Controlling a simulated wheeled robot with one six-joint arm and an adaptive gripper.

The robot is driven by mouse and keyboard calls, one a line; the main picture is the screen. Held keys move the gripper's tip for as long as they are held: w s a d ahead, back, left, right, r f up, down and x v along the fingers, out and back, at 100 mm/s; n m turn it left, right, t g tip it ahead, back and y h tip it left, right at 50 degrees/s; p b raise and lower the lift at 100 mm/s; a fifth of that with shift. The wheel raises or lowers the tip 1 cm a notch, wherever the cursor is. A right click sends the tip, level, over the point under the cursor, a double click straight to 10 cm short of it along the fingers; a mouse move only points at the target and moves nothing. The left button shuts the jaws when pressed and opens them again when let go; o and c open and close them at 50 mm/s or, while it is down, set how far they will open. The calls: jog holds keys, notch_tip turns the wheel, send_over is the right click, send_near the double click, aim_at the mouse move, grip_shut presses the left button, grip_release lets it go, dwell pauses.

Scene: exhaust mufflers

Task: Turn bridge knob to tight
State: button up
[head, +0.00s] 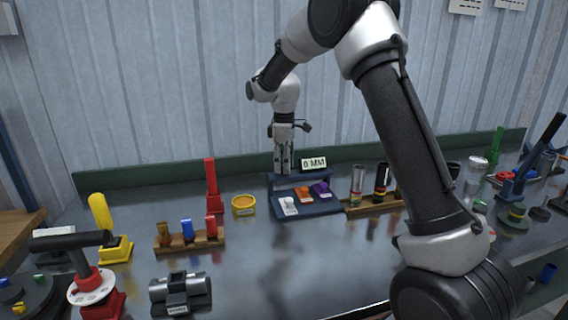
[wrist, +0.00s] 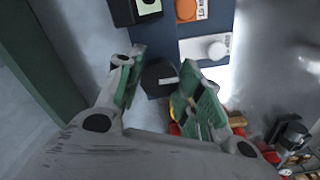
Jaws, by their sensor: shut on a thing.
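My gripper (head: 284,165) points straight down at the back of the bench, over the left part of a small dark blue raised stand (head: 300,178). In the wrist view its two green-padded fingers (wrist: 160,75) stand either side of a dark, many-sided knob (wrist: 157,72), and they are shut on it. The knob has a short pale mark on its right side. In the head view the knob is hidden by the fingers. A "6 MM" sign (head: 313,163) stands just right of the gripper. Tight or loose labels cannot be read.
A blue tray (head: 318,213) in front of the stand holds white (head: 288,205), orange (head: 303,194) and purple (head: 320,190) pieces. A red upright post (head: 211,185) and a yellow ring (head: 243,205) are to the left. A wooden rack (head: 372,204) is to the right.

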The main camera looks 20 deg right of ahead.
jog(key=shift+m, duration=0.3)
jog(key=m, duration=0.3)
jog(key=shift+m, duration=0.4)
jog(key=m, duration=0.4)
jog(key=shift+a, duration=0.1)
jog(key=m, duration=0.5)
jog(key=shift+a+m, duration=0.1)
jog(key=shift+m, duration=2.1)
jog(key=o, duration=1)
